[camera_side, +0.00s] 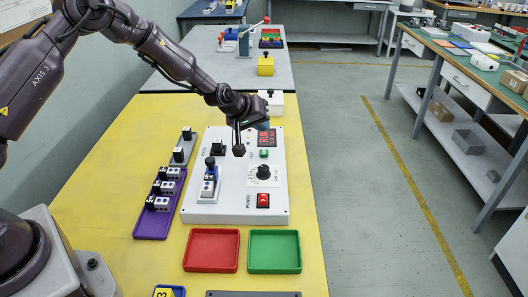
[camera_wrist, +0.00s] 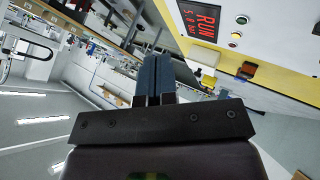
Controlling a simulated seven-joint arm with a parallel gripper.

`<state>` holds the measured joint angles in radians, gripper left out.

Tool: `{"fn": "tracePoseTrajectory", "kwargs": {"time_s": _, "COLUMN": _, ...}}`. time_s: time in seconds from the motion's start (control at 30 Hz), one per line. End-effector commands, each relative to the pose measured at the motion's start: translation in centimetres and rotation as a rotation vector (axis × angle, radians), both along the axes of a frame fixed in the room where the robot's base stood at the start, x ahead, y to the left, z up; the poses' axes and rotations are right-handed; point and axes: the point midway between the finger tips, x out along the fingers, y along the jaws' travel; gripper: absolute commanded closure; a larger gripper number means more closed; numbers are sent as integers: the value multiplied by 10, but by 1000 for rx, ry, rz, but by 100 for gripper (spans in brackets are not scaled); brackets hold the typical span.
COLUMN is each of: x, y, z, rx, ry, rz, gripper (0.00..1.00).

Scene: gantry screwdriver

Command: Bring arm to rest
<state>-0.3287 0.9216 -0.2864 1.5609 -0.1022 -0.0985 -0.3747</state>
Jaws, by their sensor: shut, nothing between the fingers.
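My arm reaches in from the left in the side view, with its dark wrist (camera_side: 228,98) above the far part of a white control panel (camera_side: 232,213). In the wrist view my gripper (camera_wrist: 153,70) has its two blue-grey fingers together, with nothing between them. They point out across the room rather than down. In the side view the fingers are small and hard to make out. A dark piece (camera_side: 239,150) on thin rods shows below the wrist; I cannot tell what it is. The panel's red display (camera_side: 266,138) reads RUN in the wrist view (camera_wrist: 203,22).
A purple tray (camera_side: 152,225) with several connectors lies left. A red tray (camera_side: 211,262) and a green tray (camera_side: 274,263) lie in front.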

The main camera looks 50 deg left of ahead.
Motion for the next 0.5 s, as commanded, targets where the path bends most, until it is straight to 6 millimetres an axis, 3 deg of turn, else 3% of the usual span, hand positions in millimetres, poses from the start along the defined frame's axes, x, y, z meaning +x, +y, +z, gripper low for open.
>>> {"fn": "tracePoseTrajectory", "kwargs": {"time_s": 0.5, "x": -2, "y": -1, "z": -3, "rx": 8, "ry": 18, "rz": -19, "gripper": 100}}
